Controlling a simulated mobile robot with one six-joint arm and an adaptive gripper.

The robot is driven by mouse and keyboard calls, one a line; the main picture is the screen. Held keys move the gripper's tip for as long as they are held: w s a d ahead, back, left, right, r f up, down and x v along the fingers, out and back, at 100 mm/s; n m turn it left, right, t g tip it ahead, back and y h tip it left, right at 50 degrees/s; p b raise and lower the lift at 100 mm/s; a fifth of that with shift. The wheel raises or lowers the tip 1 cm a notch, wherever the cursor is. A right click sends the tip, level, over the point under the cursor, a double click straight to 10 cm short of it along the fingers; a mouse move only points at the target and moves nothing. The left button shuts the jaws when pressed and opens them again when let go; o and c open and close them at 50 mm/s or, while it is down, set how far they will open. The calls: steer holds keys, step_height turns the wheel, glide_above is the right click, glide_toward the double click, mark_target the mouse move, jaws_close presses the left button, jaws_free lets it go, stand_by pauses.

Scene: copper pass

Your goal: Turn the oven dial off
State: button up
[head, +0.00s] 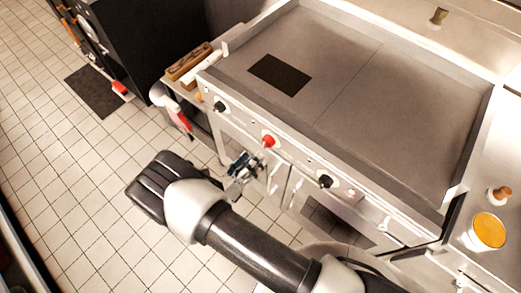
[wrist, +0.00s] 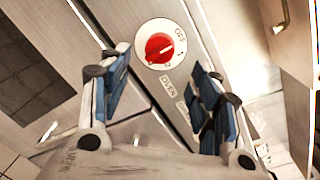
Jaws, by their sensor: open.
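The red oven dial (head: 268,141) is on the front panel of the griddle range, between two black knobs. In the wrist view the dial (wrist: 158,47) sits on a white round plate marked OFF, 1 and 2, with an OVEN label nearby. My gripper (head: 247,163) is open and empty, just in front of the panel and below the dial. In the wrist view its blue-padded fingers (wrist: 160,64) stand apart on either side, not touching the dial.
Black knobs (head: 219,106) (head: 325,181) flank the dial. The griddle top (head: 400,85) bears a dark rectangular patch (head: 280,74). A counter with an orange-topped container (head: 488,230) is at right. A dark cabinet (head: 135,40) stands at upper left. Tiled floor (head: 60,170) is open at left.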

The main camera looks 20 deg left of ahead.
steer(key=v, duration=0.4)
steer(key=shift+s+a, duration=0.1)
steer(key=shift+s, duration=0.1)
stand_by(0.3)
steer(key=w+d+r+m+g+h, duration=0.2)
steer(key=d+r+m+g, duration=0.4)
steer(key=d+r+m, duration=0.45)
steer(key=w+d+r+m+g+h, duration=0.3)
steer(key=d+r+m+g, duration=0.4)
steer(key=d+r+m, duration=0.3)
steer(key=s+d+r+m+y, duration=0.5)
steer(key=s+r+m, duration=0.2)
steer(key=m, duration=0.3)
steer(key=s+d+r+m+t+y, duration=0.1)
steer(key=s+d+r+m+y, duration=0.4)
steer(key=m, duration=0.5)
step_height(320, 180, up, 2)
steer(key=shift+s+d+r+m+t+y, duration=0.1)
steer(key=shift+s+d+m+t+y, duration=0.2)
steer(key=shift+s, duration=0.65)
